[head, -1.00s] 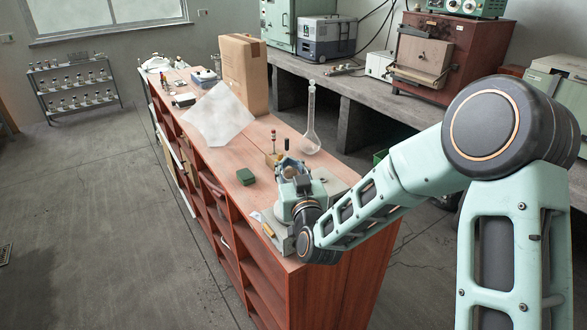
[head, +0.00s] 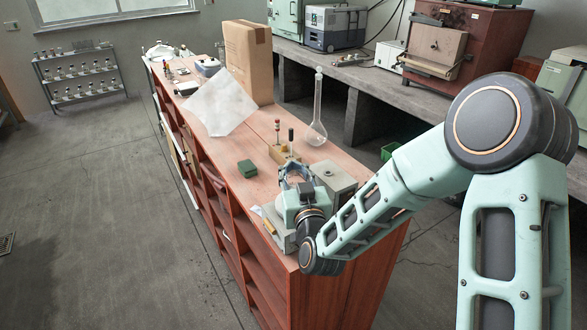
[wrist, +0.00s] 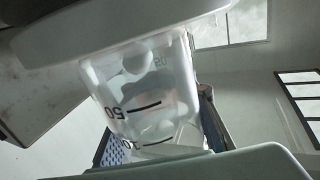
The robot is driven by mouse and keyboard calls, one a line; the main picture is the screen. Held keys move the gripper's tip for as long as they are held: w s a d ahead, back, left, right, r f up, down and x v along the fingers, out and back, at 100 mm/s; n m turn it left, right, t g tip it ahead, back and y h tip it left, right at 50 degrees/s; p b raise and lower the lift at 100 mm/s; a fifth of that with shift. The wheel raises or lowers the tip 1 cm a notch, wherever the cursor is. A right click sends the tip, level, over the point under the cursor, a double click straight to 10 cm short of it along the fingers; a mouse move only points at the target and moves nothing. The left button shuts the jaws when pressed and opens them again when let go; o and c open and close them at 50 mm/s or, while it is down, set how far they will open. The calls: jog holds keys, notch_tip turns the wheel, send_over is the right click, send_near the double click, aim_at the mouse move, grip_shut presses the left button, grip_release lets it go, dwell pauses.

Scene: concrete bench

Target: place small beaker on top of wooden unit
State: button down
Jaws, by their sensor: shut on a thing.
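The small beaker (wrist: 145,92) is clear, with black graduation marks. In the wrist view it sits tilted between the two pale fingers of my gripper (head: 292,172), which is shut on it. In the head view my gripper is over the near end of the wooden unit (head: 207,142), low above its top. The beaker cannot be made out clearly there, and I cannot tell whether it touches the top. The unit is reddish wood, long, with open shelves along its left side.
A tall glass flask (head: 317,125) stands behind. White paper (head: 219,102) and a cardboard box (head: 247,62) stand farther back. A concrete bench (head: 400,88) runs on the right.

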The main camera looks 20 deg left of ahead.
jog(key=shift+f+b, duration=0.25)
jog(key=shift+b, duration=0.05)
jog(key=c, duration=1.4)
grip_release()
jog(key=shift+c, duration=0.2)
jog(key=shift+r+p, duration=0.15)
jog(key=shift+p, duration=0.4)
